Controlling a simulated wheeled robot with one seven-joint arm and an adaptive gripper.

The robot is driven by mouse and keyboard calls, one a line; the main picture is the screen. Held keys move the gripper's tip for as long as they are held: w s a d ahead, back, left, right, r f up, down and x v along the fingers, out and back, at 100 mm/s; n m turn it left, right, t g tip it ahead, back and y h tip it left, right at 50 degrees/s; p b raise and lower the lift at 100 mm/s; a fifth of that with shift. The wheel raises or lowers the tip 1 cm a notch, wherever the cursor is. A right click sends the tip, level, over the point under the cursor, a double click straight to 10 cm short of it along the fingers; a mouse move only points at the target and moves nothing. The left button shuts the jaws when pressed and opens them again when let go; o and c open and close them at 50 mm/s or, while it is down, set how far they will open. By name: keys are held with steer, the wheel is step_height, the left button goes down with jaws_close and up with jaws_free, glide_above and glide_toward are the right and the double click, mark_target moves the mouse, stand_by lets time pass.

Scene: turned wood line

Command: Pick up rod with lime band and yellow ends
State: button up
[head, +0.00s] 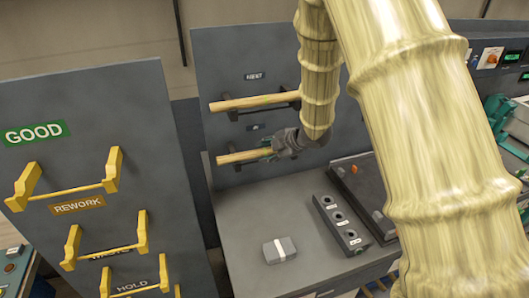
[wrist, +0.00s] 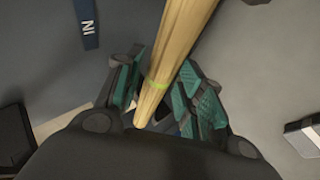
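A pale wooden rod (wrist: 180,45) with a thin lime band runs between the fingers of my gripper (wrist: 160,92) in the wrist view. The fingers have teal pads and stand apart, with a gap on the left side; the right pad is close to the rod. I cannot tell if it touches. The color of the rod's ends is unclear. In the head view my gripper (head: 270,152) is at the lower rod (head: 237,157) on the grey panel, covering its right part. A second wooden rod (head: 245,102) lies on the holder above, with a faint greenish mark.
A dark panel (head: 90,230) at left carries yellow empty holders and GOOD, REWORK and HOLD signs. A grey block (head: 280,250) with a white stripe and a dark block with several holes (head: 340,222) sit on the grey bench (head: 245,225). The bench front is clear.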

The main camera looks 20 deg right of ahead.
mark_target(268, 151)
jaws_close()
steer(key=shift+r, duration=0.1)
steer(key=shift+r+b, duration=0.65)
steer(key=shift+r, duration=0.15)
steer(key=shift+r+b, duration=0.45)
steer(key=shift+r, duration=0.45)
steer(key=s+d+r+b, duration=0.1)
steer(key=s+d+b, duration=0.3)
steer(key=s+d, duration=0.6)
steer(key=shift+s+d+r+b, duration=0.2)
steer(key=shift+s+d+b, duration=0.2)
steer(key=shift+d, duration=0.55)
